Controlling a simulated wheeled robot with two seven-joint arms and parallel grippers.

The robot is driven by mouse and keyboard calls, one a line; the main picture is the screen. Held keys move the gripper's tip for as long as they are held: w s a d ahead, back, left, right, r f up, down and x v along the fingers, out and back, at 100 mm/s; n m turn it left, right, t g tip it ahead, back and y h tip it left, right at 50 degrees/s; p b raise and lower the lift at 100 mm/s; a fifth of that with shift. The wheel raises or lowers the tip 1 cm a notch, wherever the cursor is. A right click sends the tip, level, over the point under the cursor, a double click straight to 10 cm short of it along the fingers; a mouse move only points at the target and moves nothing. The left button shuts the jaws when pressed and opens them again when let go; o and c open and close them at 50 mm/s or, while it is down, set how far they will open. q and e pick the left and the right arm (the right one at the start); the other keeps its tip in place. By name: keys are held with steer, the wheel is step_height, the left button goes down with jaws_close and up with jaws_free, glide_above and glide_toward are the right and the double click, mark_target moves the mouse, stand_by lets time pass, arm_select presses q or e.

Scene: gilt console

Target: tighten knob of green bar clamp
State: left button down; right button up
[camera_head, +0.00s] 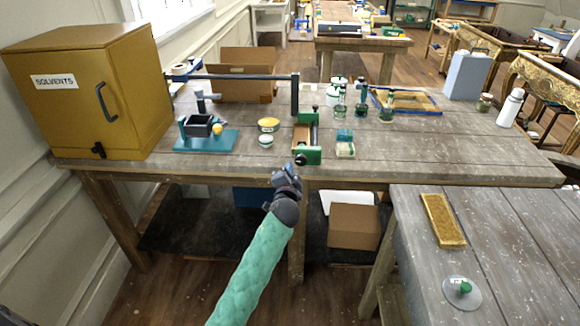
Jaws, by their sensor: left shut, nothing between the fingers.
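A green clamp-like tool (309,154) lies near the front edge of the workbench (400,165). A dark round knob (300,159) shows on its near end. My left gripper (287,172) is just in front of the bench edge in the picture, below and slightly left of the knob. It is shut and empty. A small gap shows between gripper and knob, and I cannot tell the distance in depth. My right gripper is out of view.
A yellow solvents cabinet (100,85) stands at the bench's left end. Another table (500,240) stands front right.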

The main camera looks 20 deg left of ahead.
arm_select(q)
steer(key=v, duration=0.4)
steer(key=shift+s, duration=0.1)
stand_by(0.3)
